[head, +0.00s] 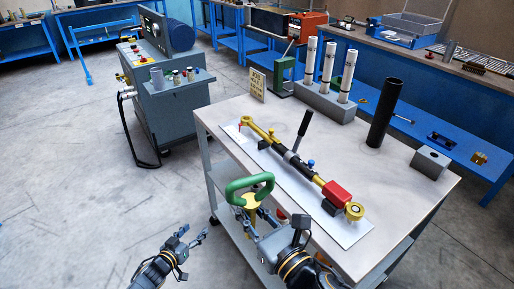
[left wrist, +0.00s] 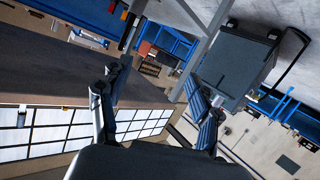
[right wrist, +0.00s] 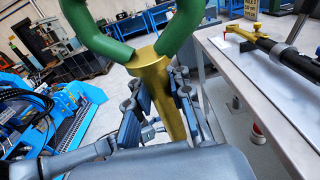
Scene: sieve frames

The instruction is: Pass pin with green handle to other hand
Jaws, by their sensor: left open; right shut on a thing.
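The pin has a green loop handle (head: 250,184) and a gold shaft (right wrist: 158,88). My right gripper (head: 254,214) is shut on the gold shaft just below the handle, holding the pin upright beside the cart's near left edge. In the right wrist view my right gripper (right wrist: 155,105) has one finger on each side of the shaft. My left gripper (head: 194,236) is open and empty, lower and to the left of the pin, apart from it. In the left wrist view my left gripper (left wrist: 158,110) shows spread fingers with nothing between them.
The grey cart top (head: 240,108) carries a black and gold cylinder assembly (head: 295,160) on a white plate, a black tube (head: 384,112), a rack of white tubes (head: 328,98) and a metal block (head: 430,162). A grey machine (head: 165,95) stands behind left. Floor at left is clear.

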